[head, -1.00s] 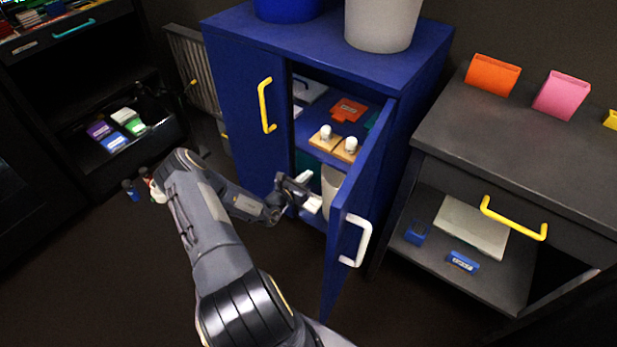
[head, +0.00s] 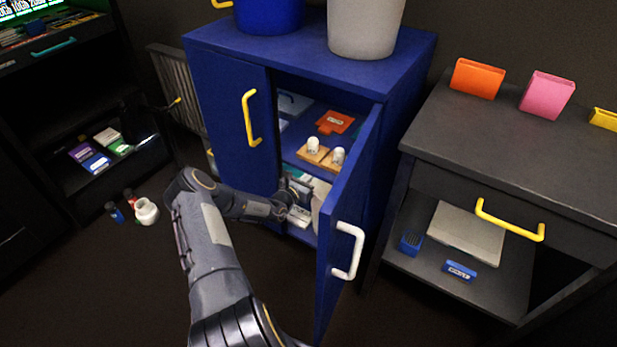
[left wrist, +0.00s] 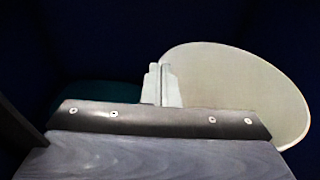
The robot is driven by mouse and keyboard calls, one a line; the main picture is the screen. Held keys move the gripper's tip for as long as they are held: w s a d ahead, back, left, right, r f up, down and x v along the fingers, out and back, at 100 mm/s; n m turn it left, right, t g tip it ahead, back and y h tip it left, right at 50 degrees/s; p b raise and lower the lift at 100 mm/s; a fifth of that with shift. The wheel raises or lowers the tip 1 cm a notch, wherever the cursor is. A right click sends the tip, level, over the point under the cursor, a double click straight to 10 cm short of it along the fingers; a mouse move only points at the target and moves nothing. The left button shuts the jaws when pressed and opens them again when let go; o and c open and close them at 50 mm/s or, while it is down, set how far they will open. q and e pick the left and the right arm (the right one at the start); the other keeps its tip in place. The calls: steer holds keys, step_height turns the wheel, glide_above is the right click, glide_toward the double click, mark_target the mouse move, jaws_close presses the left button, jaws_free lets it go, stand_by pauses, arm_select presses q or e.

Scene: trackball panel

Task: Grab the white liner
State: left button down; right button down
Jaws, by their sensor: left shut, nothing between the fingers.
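A pale, off-white rounded container, which looks like the white liner (head: 319,197), stands in the lower compartment of the blue cabinet (head: 215,120), partly hidden by the open door. In the left wrist view the liner (left wrist: 240,90) is a big cream oval just beyond and right of my fingers. My left gripper (head: 299,216) reaches into the lower compartment, left of the liner. Its fingers (left wrist: 163,84) are shut and empty. I cannot tell whether they touch the liner. My right gripper is not in view.
The cabinet's right door (head: 350,215) stands open beside my gripper. A shelf above holds white-topped wooden pieces (head: 313,151) and an orange item (head: 335,122). A blue bucket (head: 268,15) and a grey-white bucket (head: 365,25) stand on top. Small bottles (head: 146,211) are on the floor.

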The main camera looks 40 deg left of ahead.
arm_select(q)
steer(key=s+d+p, duration=0.1)
steer(key=s+p, duration=0.4)
steer(key=s, duration=0.4)
steer(key=shift+s+d+f+p, duration=0.15)
steer(key=shift+s+f+p, duration=0.25)
steer(key=shift+r, duration=0.15)
stand_by(0.3)
steer(key=s+d+r+p, duration=0.1)
steer(key=s+p, duration=0.2)
steer(key=s, duration=0.9)
steer(key=shift+r, duration=0.25)
steer(key=c, duration=2.1)
jaws_free()
